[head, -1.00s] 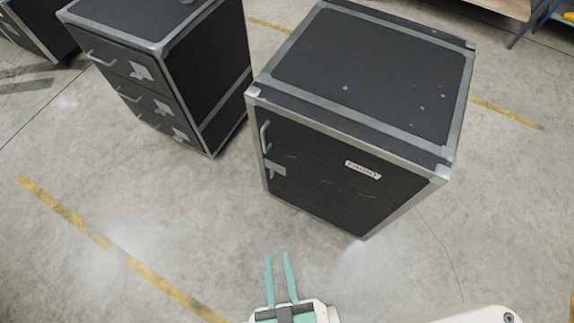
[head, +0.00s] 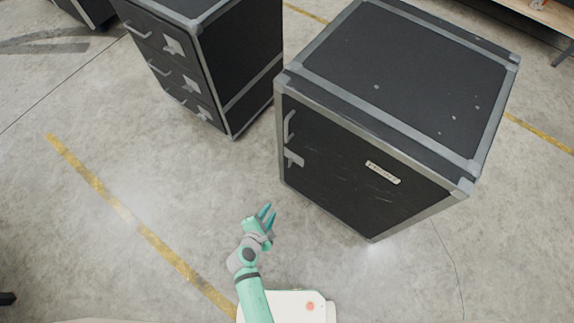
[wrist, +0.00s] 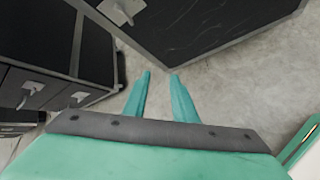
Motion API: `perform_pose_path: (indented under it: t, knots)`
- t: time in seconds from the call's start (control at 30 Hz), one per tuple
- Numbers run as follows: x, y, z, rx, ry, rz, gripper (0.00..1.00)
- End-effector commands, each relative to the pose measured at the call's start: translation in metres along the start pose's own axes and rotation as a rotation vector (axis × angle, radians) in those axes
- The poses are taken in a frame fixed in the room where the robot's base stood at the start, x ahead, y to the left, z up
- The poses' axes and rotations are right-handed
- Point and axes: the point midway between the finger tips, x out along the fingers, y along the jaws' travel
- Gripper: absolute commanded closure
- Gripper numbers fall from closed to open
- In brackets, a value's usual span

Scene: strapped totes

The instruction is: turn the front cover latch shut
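The black case (head: 385,85) with grey metal edges stands at the right, its cover marked with a small "FRONT" label (head: 383,173). The front cover latch (head: 293,158) is a small grey plate with a tab at the cover's left edge, below a grey bar handle (head: 289,127). A grey latch (wrist: 122,10) also shows at the top of the wrist view, partly cut off. I cannot tell its exact turn. My gripper (head: 268,213) is open and empty, in front of and below the latch, apart from the case. Its two teal fingers (wrist: 160,74) stand apart in the wrist view.
A black drawer case (head: 240,70) with several handles and latches stands to the left, with a narrow gap between the cases. Concrete floor with a yellow line (head: 125,215) is clear in front. A shelf edge (head: 545,18) shows at the top right.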

Motion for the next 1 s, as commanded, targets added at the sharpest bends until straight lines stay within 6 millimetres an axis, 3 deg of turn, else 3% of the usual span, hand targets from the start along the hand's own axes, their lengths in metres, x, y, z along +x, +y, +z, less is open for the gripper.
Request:
perform_pose_path:
  t: [0.03,0.2,0.4,0.67,1.0]
  knots:
    - [0.015,0.016,0.003,-0.111,-0.048,-0.004,0.75]
    - [0.046,0.057,0.022,-0.446,-0.212,-0.047,0.75]
    - [0.058,0.091,0.041,-0.662,-0.346,-0.093,0.75]
    - [0.072,0.101,0.052,-0.715,-0.383,-0.108,0.75]
    - [0.126,0.103,0.074,-0.711,-0.382,-0.108,0.75]
